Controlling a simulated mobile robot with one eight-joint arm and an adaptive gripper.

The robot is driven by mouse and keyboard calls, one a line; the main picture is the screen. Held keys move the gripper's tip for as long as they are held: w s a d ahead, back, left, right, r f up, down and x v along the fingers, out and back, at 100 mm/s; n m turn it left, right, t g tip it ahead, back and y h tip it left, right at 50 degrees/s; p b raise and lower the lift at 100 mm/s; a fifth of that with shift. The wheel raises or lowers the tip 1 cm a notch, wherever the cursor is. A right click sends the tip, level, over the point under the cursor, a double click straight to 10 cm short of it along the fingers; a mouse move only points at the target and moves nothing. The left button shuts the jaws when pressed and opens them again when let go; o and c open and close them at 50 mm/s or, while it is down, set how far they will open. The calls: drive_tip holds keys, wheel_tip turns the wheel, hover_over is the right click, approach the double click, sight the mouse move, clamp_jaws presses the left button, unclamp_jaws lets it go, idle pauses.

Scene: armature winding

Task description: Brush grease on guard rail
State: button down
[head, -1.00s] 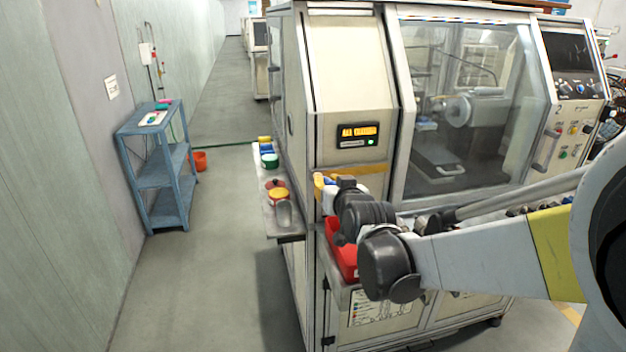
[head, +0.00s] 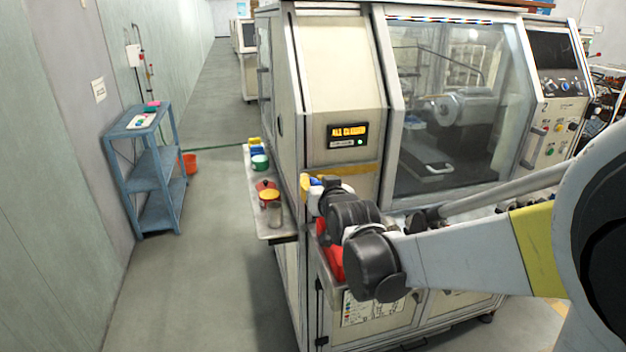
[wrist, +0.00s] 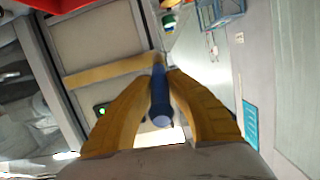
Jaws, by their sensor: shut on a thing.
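My gripper (wrist: 162,78) has yellow fingers shut on a blue handle (wrist: 161,105) in the wrist view. The handle runs lengthwise between the fingers; I cannot make out bristles or grease on its far end. In the head view my gripper (head: 309,186) is at the machine's front left corner, partly hidden by my wrist, with a bit of blue between the fingers. An ochre strip (head: 352,169) crosses the machine front just right of the gripper, under the display panel. It may be the guard rail. In the wrist view the strip (wrist: 108,73) ends near the fingers.
A side shelf (head: 258,216) on the machine holds red, yellow, green and blue pots and a grey cup (head: 276,214). A red bin (head: 329,253) is below my wrist. A blue rack (head: 160,165) and orange bucket (head: 189,163) stand left. The aisle floor is clear.

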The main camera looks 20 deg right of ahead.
idle(0.3)
drive_tip(key=shift+f+p+v, duration=0.2)
drive_tip(key=shift+f+v, duration=0.05)
drive_tip(key=shift+v, duration=0.7)
drive_tip(key=shift+f+p+v, duration=0.15)
drive_tip(key=shift+f+v, duration=0.05)
drive_tip(key=shift+v, duration=0.75)
drive_tip(key=shift+f+p+v, duration=0.2)
drive_tip(key=shift+f+v, duration=0.05)
drive_tip(key=shift+v, duration=0.7)
drive_tip(key=shift+s, duration=0.3)
drive_tip(key=v, duration=0.2)
drive_tip(key=shift+s+f+p, duration=0.25)
drive_tip(key=shift+s+p, duration=0.1)
drive_tip(key=shift+s, duration=0.05)
